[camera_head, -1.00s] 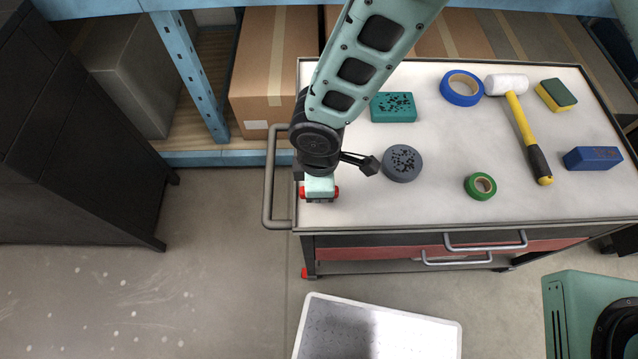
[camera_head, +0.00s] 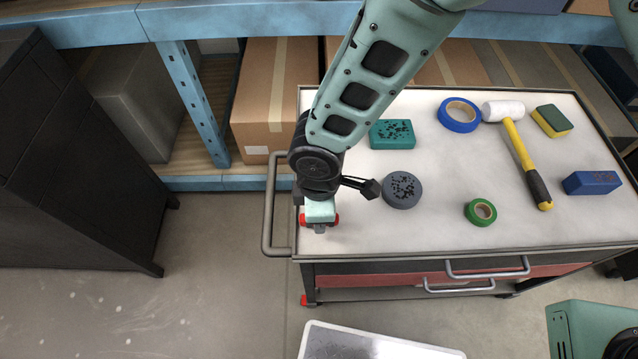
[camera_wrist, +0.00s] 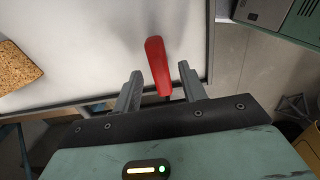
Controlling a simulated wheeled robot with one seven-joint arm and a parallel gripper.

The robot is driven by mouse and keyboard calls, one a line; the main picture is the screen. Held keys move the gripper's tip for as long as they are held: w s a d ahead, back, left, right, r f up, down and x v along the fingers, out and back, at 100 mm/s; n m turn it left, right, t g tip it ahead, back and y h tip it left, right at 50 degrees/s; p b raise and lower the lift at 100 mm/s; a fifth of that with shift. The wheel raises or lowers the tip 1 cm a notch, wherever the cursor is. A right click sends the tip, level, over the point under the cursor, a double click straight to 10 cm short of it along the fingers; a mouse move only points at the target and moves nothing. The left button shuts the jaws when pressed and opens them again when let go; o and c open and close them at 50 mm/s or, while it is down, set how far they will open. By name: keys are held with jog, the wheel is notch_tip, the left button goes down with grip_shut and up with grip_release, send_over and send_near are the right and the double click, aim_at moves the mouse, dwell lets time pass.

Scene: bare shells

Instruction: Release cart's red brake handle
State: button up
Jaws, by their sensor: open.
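The red brake handle (camera_wrist: 157,62) is a rounded lever in the wrist view, over the cart's pale top near its rim. My open gripper (camera_wrist: 160,80) has its two grey fingers on either side of the handle's lower part, with visible gaps. In the head view my gripper (camera_head: 320,226) points down at the front left corner of the cart (camera_head: 420,225). Red shows on both sides of it there; my gripper hides what lies between. I cannot tell how that red joins the handle.
On the cart top are a grey disc (camera_head: 402,190), a teal block (camera_head: 392,134), a green tape roll (camera_head: 480,212), a blue tape roll (camera_head: 459,115) and a mallet (camera_head: 525,160). A push bar (camera_head: 268,205) sticks out left.

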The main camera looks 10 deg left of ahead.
notch_tip(320, 180, up, 16)
jog(key=shift+r, duration=0.15)
dwell(0.6)
